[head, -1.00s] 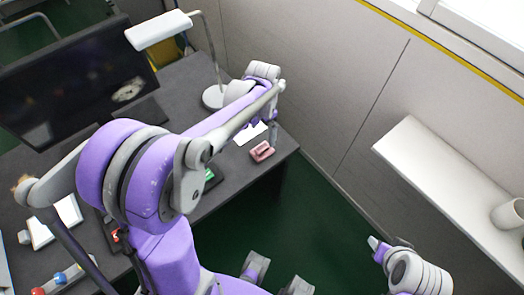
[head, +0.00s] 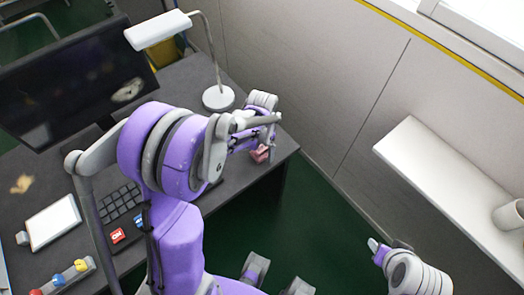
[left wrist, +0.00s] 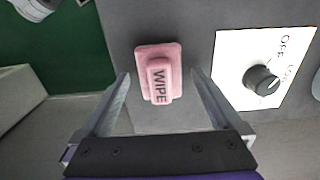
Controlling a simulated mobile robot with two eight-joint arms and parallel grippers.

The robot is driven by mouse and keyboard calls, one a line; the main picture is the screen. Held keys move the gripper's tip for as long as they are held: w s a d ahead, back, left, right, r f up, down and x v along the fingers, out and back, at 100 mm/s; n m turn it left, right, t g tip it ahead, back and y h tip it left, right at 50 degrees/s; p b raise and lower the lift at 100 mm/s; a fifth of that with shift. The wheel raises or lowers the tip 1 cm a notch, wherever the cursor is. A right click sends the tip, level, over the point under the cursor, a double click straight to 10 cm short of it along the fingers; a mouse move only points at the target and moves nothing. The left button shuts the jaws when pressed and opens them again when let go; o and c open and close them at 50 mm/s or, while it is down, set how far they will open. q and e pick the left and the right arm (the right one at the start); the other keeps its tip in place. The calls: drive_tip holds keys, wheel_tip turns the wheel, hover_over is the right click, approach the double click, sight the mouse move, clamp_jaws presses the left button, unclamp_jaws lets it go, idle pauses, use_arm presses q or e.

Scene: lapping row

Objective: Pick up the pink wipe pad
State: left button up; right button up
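The pink wipe pad (left wrist: 158,75) lies on the dark desk and has a raised grip lettered WIPE. In the head view the pad (head: 259,154) is near the desk's right corner, partly covered by my left gripper (head: 268,150). In the left wrist view my left gripper (left wrist: 160,84) is open, with one finger on each side of the pad and a gap on both sides. My right gripper (head: 374,246) is away from the desk, over the green floor; its finger opening is too small to tell.
A white panel with a black knob (left wrist: 261,80) lies beside the pad. A lamp base (head: 218,97), a monitor (head: 75,85) and a keyboard (head: 120,203) are on the desk. A white shelf (head: 440,180) with a cup (head: 509,215) is at the right.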

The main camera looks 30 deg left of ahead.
use_arm(q)
drive_tip(key=c, duration=1.4)
wheel_tip(320, 180, up, 10)
drive_tip(key=shift+p, duration=0.4)
drive_tip(key=shift+c, duration=0.2)
